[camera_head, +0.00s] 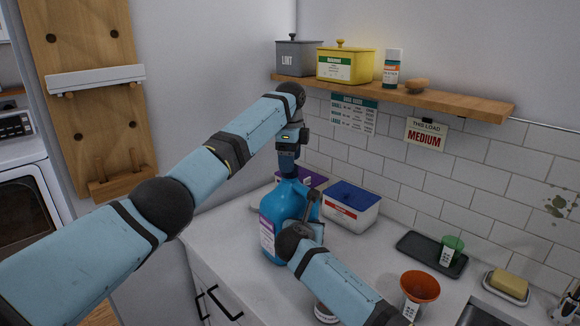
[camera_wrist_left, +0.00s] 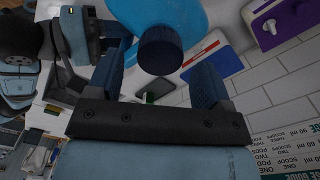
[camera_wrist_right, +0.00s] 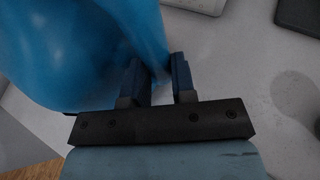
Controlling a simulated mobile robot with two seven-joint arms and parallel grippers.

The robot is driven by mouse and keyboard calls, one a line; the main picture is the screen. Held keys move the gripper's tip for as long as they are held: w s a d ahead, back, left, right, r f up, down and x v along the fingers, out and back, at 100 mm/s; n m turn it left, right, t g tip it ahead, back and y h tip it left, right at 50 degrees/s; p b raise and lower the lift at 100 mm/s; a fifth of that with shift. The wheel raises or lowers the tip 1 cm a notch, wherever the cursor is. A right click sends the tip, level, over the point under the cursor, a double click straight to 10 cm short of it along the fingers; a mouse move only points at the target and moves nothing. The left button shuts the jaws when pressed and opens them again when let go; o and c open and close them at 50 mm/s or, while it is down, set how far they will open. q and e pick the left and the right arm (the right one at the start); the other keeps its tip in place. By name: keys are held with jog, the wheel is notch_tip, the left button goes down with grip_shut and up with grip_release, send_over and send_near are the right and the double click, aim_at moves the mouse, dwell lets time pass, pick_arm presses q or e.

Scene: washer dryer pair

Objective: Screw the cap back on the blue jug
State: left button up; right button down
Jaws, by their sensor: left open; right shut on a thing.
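The blue jug (camera_head: 283,226) stands upright on the counter with a label on its front. In the left wrist view, a dark blue cap (camera_wrist_left: 160,52) sits at the top of the jug (camera_wrist_left: 165,12), between the open fingers of my left gripper (camera_wrist_left: 160,78). I cannot tell whether the fingers touch it or how tightly it is seated. In the head view my left gripper (camera_head: 288,163) points down over the jug's neck and hides the cap. My right gripper (camera_wrist_right: 158,78) is shut on the jug's handle (camera_wrist_right: 152,40), at the jug's right side in the head view.
Behind the jug stands a white box with a blue lid (camera_head: 351,200) and a purple-topped box (camera_head: 316,180). A wooden shelf (camera_head: 440,97) runs above.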

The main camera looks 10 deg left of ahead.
pick_arm(q)
jog(key=shift+r, duration=0.85)
jog(key=shift+c, duration=0.4)
jog(key=n, duration=0.2)
jog(key=r+n, duration=0.1)
jog(key=n, duration=0.3)
jog(key=r+n, duration=0.1)
jog(key=n, duration=0.3)
jog(key=shift+r, duration=0.25)
jog(key=n, duration=0.3)
jog(key=r+n, duration=0.1)
jog(key=n, duration=0.1)
jog(key=shift+n, duration=0.4)
jog(key=shift+f, duration=0.1)
jog(key=shift+f, duration=3.9)
